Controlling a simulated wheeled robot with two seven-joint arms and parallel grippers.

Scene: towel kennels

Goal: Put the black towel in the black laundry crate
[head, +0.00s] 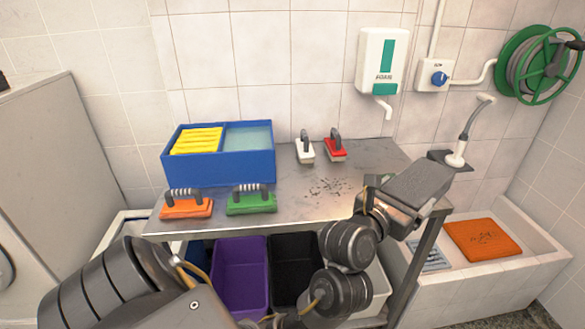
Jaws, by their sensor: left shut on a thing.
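The black laundry crate (293,258) stands under the table, right of the purple crate. It looks empty where I see into it, and my left arm hides its lower right part. The towel is up and to the right of this crate, apart from it. My right gripper is not in view.
The metal table (290,207) overhangs the crates. A purple crate (240,268) and a white one (378,283) flank the black crate. A blue divided box (222,170) and several brushes stand on the table.

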